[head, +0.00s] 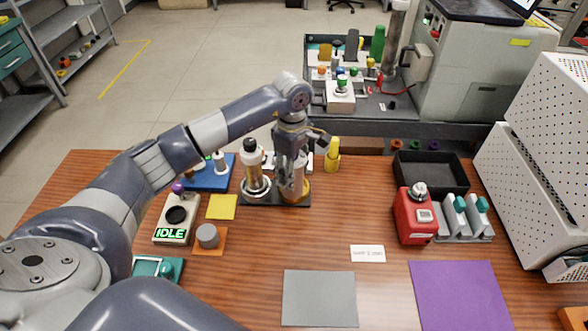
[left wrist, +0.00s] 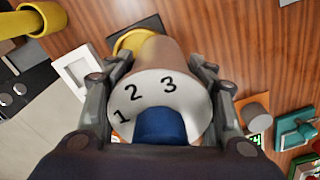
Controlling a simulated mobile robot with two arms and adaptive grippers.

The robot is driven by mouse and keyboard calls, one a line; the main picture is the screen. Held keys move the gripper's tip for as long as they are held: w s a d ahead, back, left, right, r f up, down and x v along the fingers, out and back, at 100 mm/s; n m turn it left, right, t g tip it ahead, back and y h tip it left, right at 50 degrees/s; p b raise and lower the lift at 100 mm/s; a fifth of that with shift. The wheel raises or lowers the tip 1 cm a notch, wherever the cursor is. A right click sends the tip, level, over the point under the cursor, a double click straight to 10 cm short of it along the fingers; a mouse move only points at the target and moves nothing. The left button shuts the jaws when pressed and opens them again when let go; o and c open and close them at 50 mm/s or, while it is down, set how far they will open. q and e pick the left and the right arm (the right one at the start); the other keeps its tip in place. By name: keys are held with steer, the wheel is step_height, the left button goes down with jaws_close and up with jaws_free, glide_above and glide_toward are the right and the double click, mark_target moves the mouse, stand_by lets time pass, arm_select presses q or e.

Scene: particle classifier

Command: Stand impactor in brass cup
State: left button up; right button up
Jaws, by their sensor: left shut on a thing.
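My left gripper (head: 291,172) is shut on the impactor, a pale cylinder. In the left wrist view the gripper (left wrist: 165,112) has a finger on each side of the impactor (left wrist: 183,88), whose white end face carries the numbers 1, 2 and 3 and a blue knob. The brass cup (head: 304,192) is on a dark base, mostly hidden behind the gripper and impactor. Its rim (left wrist: 124,42) shows as a curved edge past the impactor's far end. I cannot tell whether the impactor is inside the cup or just above it. My right gripper is out of view.
A black-capped bottle (head: 251,160) stands in a ring holder left of the gripper. A yellow object (head: 333,154) stands close on the right. A grey cylinder (head: 207,235) sits on an orange pad at front left. The grey mat (head: 320,298) is bare.

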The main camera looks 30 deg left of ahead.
arm_select(q)
steer(key=w+f, duration=0.1)
steer(key=w+a+f+p, duration=0.1)
steer(key=f, duration=0.1)
steer(key=shift+w+f+p, duration=0.2)
steer(key=shift+w+p, duration=0.1)
steer(key=shift+w, duration=0.1)
steer(key=shift+f, duration=0.3)
steer(key=o, duration=1.6)
steer(key=shift+c, duration=0.2)
steer(key=shift+r, duration=0.15)
steer(key=shift+r, duration=0.25)
step_height(320, 180, up, 12)
steer(key=b, duration=0.2)
steer(key=shift+f+b, duration=0.25)
steer(key=shift+b, duration=0.05)
